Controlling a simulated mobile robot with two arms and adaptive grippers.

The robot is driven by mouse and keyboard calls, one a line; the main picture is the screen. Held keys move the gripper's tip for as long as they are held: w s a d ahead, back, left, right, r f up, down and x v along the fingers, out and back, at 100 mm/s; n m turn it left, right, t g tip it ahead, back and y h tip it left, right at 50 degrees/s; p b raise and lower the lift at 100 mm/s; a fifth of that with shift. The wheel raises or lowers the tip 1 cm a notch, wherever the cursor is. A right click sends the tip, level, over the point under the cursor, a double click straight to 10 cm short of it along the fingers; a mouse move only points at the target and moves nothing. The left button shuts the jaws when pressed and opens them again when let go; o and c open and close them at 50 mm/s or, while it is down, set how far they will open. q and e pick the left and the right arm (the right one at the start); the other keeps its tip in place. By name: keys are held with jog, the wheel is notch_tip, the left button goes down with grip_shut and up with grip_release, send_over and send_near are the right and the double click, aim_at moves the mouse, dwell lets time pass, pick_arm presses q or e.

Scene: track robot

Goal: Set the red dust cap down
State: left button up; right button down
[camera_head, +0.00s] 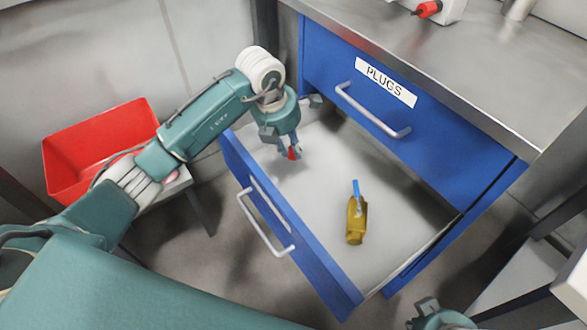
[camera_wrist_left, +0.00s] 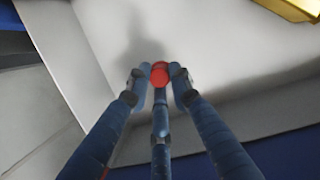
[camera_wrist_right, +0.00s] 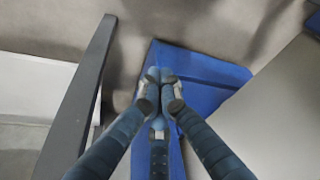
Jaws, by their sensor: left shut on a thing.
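The red dust cap (camera_head: 292,153) is small and round; it also shows in the left wrist view (camera_wrist_left: 159,74), between the fingertips. My left gripper (camera_head: 287,143) is shut on it and points down over the left part of the open drawer (camera_head: 330,150). In the left wrist view, the pale drawer floor lies beneath the cap with a shadow on it; I cannot tell the exact gap. My right gripper (camera_wrist_right: 160,82) is shut and empty, its fingertips together. In the head view it shows partly at the lower right edge, outside the drawer.
A yellow object with a blue part (camera_head: 356,220) lies in the drawer, right of my left gripper. A closed blue drawer labelled PLUGS (camera_head: 385,82) is behind. A red bin (camera_head: 95,145) stands at left. A red-tipped plug (camera_head: 428,9) is on the worktop. Drawer floor around the cap is clear.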

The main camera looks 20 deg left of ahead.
aim_at(289, 151)
pick_arm(q)
notch_tip(289, 151, down, 3)
jog(key=shift+f, duration=0.1)
notch_tip(289, 151, down, 5)
jog(key=shift+r+b, duration=0.1)
jog(key=shift+b, duration=0.5)
jog(key=shift+r, duration=0.1)
pick_arm(e)
jog(key=shift+s, duration=0.2)
pick_arm(q)
jog(key=o, duration=0.7)
jog(key=shift+o, duration=0.2)
